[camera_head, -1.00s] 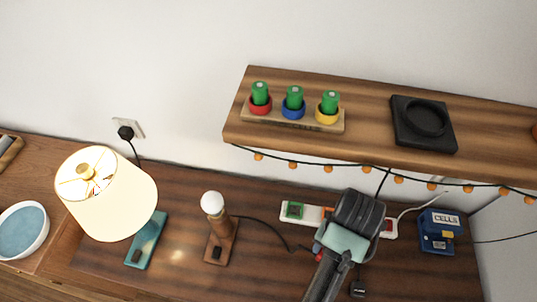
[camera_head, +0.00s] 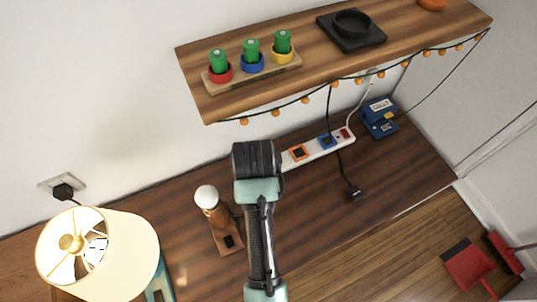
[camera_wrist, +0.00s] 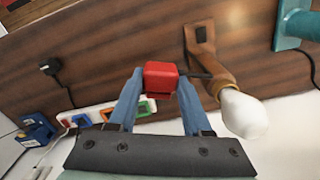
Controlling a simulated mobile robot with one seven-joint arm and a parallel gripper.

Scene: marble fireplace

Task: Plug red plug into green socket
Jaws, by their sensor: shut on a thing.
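My gripper (camera_wrist: 160,84) is shut on the red plug (camera_wrist: 160,73), held between its two blue fingers in the wrist view. A dark cord runs from the plug toward the wooden bulb lamp (camera_wrist: 207,62). The green socket (camera_wrist: 145,107) shows partly between and beyond the fingers, at the end of the white power strip (camera_head: 317,151). The plug is apart from that socket. In the head view my arm's end (camera_head: 257,160) hides the plug, the fingertips and the green socket.
The strip's orange socket (camera_head: 298,153) and blue socket (camera_head: 327,142) are empty. A loose black plug (camera_head: 353,193) lies in front. The bulb lamp (camera_head: 216,219) stands close left of my arm. A shelf (camera_head: 330,65) with hanging lights overhangs the strip. A blue box (camera_head: 380,118) stands right.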

